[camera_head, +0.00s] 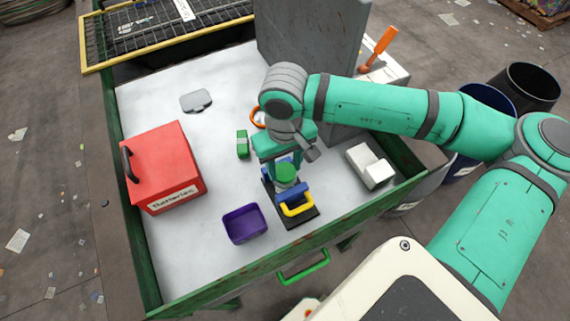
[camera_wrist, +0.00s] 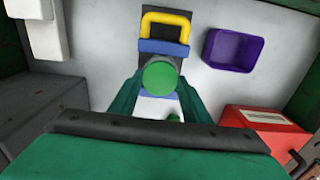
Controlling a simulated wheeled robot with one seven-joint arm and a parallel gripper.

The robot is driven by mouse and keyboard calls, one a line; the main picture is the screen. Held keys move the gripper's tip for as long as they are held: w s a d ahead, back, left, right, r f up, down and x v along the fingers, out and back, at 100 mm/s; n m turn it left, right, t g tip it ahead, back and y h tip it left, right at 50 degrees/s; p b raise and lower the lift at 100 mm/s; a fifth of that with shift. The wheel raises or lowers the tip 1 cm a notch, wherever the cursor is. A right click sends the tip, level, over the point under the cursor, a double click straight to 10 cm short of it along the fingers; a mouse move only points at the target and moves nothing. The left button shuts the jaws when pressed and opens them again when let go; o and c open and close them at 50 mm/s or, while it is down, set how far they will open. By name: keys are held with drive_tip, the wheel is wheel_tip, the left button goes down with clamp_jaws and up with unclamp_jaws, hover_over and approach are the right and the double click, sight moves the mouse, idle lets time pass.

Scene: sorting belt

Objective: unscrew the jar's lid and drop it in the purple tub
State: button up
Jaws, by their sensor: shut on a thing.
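The jar's green lid (camera_head: 286,173) is under my gripper (camera_head: 283,165), and it also shows in the wrist view (camera_wrist: 159,77). My gripper's two green fingers (camera_wrist: 157,92) are shut on the lid from both sides. Below the lid, the jar stands in a blue clamp (camera_wrist: 166,47) with a yellow handle on a dark base; the clamp also shows in the head view (camera_head: 291,190). Most of the jar's body is hidden. The purple tub (camera_head: 245,223) stands left of the clamp in the head view and right of it in the wrist view (camera_wrist: 233,50). It looks empty.
A red batteries box (camera_head: 165,165) stands at the left. A small green block (camera_head: 242,144), an orange ring (camera_head: 258,117) and a grey flat piece (camera_head: 196,101) lie behind. A grey panel (camera_head: 312,40) rises at the back. The green table edge (camera_head: 220,290) runs along the front.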

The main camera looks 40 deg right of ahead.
sight(284, 170)
drive_tip(key=o, duration=1.1)
drive_tip(key=shift+r, duration=0.1)
drive_tip(key=shift+r, duration=2.45)
drive_tip(key=shift+w, duration=0.1)
